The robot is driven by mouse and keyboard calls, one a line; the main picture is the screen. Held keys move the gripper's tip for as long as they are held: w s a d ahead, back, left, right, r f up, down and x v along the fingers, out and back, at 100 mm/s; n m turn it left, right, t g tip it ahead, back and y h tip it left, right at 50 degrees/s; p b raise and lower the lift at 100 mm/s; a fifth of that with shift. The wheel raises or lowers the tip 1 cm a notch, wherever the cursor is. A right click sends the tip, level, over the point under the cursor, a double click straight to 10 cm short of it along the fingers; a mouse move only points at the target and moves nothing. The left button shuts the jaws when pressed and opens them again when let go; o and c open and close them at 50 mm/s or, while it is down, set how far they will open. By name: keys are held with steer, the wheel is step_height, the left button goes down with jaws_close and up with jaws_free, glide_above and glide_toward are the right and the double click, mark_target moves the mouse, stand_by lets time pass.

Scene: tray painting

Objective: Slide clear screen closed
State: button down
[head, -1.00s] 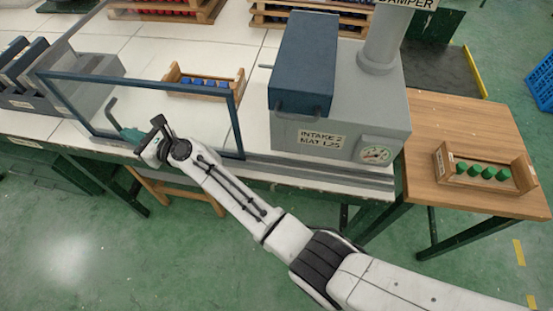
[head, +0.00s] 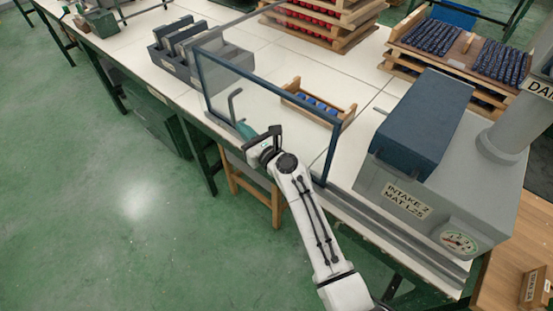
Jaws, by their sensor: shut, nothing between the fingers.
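The clear screen (head: 268,108) is a see-through panel in a dark blue frame, upright along the front edge of the white bench. A grey bent handle (head: 233,103) stands at its left part. My gripper (head: 245,131) is at the lower left of the screen, close to the handle. Its fingers are shut with nothing between them. I cannot tell whether the fingers touch the handle or the frame. A grey rail (head: 400,243) runs along the bench edge to the right, in front of the grey intake box (head: 390,192).
A wooden rack (head: 348,113) with blue pieces stands behind the screen. A grey divided rack (head: 188,72) stands to the left. Red and dark stacked trays sit at the back. A wooden stool (head: 252,190) is under the bench. Green floor (head: 90,200) is clear at left.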

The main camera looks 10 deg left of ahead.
steer(key=p+v, duration=0.2)
steer(key=v, duration=0.8)
steer(key=shift+s+d, duration=0.2)
steer(key=shift+d, duration=0.15)
steer(key=s+d+f+n+g+h, duration=0.3)
steer(key=s+d+f+n, duration=0.2)
steer(key=s+d+n, duration=0.35)
steer(key=s+d+f+n+g+h, duration=0.3)
steer(key=s+d+f+n+g, duration=0.15)
steer(key=s+d+n, duration=0.4)
steer(key=s+d+n+g+h, duration=0.4)
steer(key=s+d+n+h, duration=0.3)
steer(key=s+d, duration=1)
steer(key=s+r+n, duration=0.1)
steer(key=s+n, duration=0.1)
steer(key=s, duration=0.2)
steer(key=shift+d+n, duration=0.2)
steer(key=shift+n, duration=0.1)
